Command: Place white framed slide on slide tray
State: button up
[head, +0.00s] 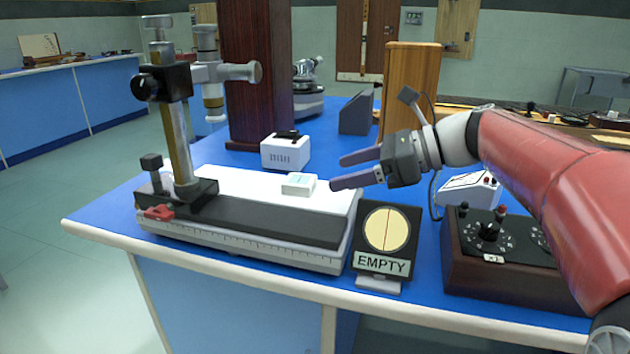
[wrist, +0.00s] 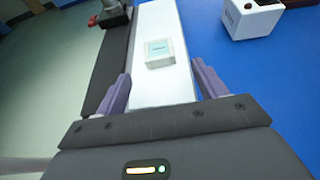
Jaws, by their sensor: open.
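A small white square frame with a pale greenish middle, which looks like the white framed slide (head: 299,184), lies on the white bed (head: 231,184) of a bench instrument. In the wrist view the slide (wrist: 160,52) lies ahead of my fingertips, between their lines, on the white bed (wrist: 168,90). My gripper (head: 337,172) is open and empty, to the right of the slide and apart from it. In the wrist view its two purple fingers (wrist: 160,76) straddle the white bed. I cannot pick out a separate slide tray for certain.
The instrument's metal column (head: 180,130) rises left of the slide. An EMPTY sign (head: 382,264) stands at the bench's front edge, beside a dark dial box (head: 495,255). A white box (head: 285,152) stands behind the slide. Blue bench top is clear between these.

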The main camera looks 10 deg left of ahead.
aim_at(300, 179)
jog(key=x, duration=0.7)
jog(key=shift+a+r, duration=0.15)
jog(key=shift+a, duration=0.25)
jog(key=c, duration=1.1)
jog(key=shift+c, duration=0.2)
